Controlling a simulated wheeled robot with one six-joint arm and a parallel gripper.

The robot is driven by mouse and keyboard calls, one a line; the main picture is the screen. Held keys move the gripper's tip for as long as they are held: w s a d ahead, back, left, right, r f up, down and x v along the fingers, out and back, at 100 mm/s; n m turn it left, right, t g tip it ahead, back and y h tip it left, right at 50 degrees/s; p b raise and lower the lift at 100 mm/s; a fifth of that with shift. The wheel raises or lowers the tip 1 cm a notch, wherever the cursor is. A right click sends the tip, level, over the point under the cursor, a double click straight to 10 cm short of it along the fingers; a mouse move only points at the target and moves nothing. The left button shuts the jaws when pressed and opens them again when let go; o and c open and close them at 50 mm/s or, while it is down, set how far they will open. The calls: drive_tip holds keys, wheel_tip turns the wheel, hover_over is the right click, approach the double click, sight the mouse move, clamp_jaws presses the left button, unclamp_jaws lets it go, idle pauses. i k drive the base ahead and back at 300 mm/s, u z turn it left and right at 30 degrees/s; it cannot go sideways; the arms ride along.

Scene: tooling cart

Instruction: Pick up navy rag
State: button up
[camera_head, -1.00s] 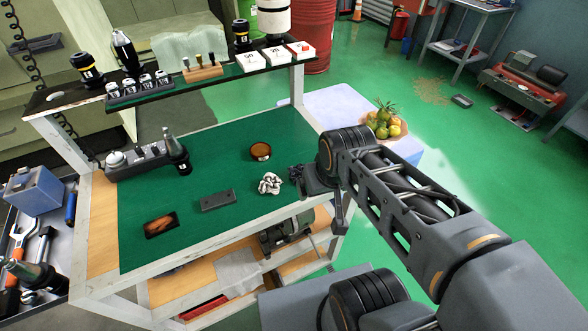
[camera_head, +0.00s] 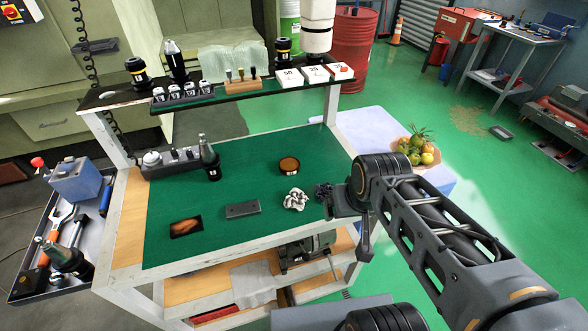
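A small dark, crumpled bundle that looks like the navy rag (camera_head: 323,190) lies at the right edge of the green cart top (camera_head: 240,170). It is partly hidden by my gripper (camera_head: 343,201), which is at its right side, low over the cart's right edge. I cannot make out the fingertips, or whether they touch the rag. A white crumpled rag (camera_head: 295,200) lies just left of the dark one.
A dark block (camera_head: 243,209), a brown round tin (camera_head: 289,166) and a small picture-like tray (camera_head: 186,227) are on the green top. A raised shelf (camera_head: 222,98) with tool holders runs along the back. A fruit bowl (camera_head: 424,159) stands beyond my arm.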

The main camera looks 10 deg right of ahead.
sight(323, 190)
drive_tip(key=k, duration=0.5)
drive_tip(key=z, duration=1.95)
drive_tip(key=i, duration=1.05)
drive_tip(key=u, duration=3.8)
